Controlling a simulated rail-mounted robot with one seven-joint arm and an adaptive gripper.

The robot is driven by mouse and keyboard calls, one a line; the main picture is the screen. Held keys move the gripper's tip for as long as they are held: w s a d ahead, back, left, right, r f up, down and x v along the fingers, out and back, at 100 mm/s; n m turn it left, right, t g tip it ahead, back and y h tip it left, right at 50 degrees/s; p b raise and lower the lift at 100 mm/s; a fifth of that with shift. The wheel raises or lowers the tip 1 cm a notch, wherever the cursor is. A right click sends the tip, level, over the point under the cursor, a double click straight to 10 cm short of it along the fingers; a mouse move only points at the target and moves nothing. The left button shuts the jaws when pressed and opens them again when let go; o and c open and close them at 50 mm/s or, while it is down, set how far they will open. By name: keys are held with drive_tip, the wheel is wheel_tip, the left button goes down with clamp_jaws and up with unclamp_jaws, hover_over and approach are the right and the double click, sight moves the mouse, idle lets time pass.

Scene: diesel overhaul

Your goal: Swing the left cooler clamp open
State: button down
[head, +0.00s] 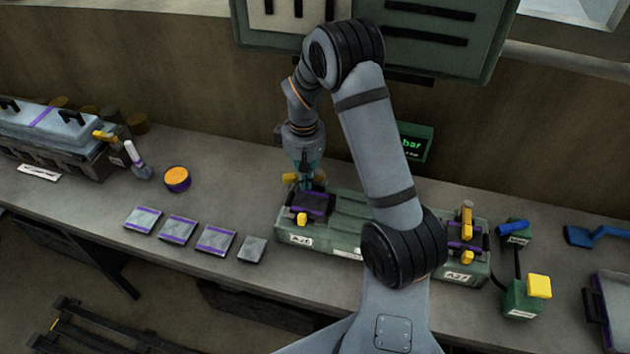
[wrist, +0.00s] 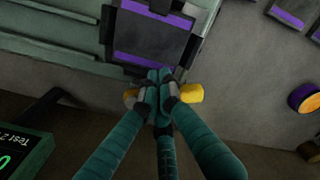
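The left cooler clamp (head: 291,178) shows as yellow parts at the back of the left station, around my fingertips. In the wrist view its yellow part (wrist: 190,93) sticks out to the right of my fingers, and a smaller yellow bit shows to the left. My gripper (head: 307,185) points down at it. In the wrist view the gripper's fingertips (wrist: 159,78) are drawn together over the clamp, beside the dark, purple-striped cooler plate (wrist: 150,35). Whether any of the clamp is between them is hidden. A yellow knob (head: 302,219) sits at the station's front.
The right station has an upright yellow clamp (head: 467,215). A green box with a yellow button (head: 539,286) stands right of it. Several flat plates (head: 178,230) and a round orange-topped tin (head: 177,178) lie to the left. A small display (head: 415,142) stands behind my arm.

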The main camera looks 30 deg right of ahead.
drive_tip(key=shift+w, duration=0.15)
drive_tip(key=shift+w+a, duration=0.1)
drive_tip(key=shift+w, duration=0.5)
drive_tip(key=shift+s, duration=0.3)
drive_tip(key=shift+r, duration=0.1)
wheel_tip(320, 180, up, 8)
drive_tip(key=p, duration=0.6)
drive_tip(key=f+b, duration=0.3)
drive_tip(key=f, duration=0.2)
drive_tip(key=f+b, duration=0.2)
drive_tip(key=f, duration=0.1)
drive_tip(key=shift+w+f+b, duration=0.1)
drive_tip(key=shift+w+b, duration=0.2)
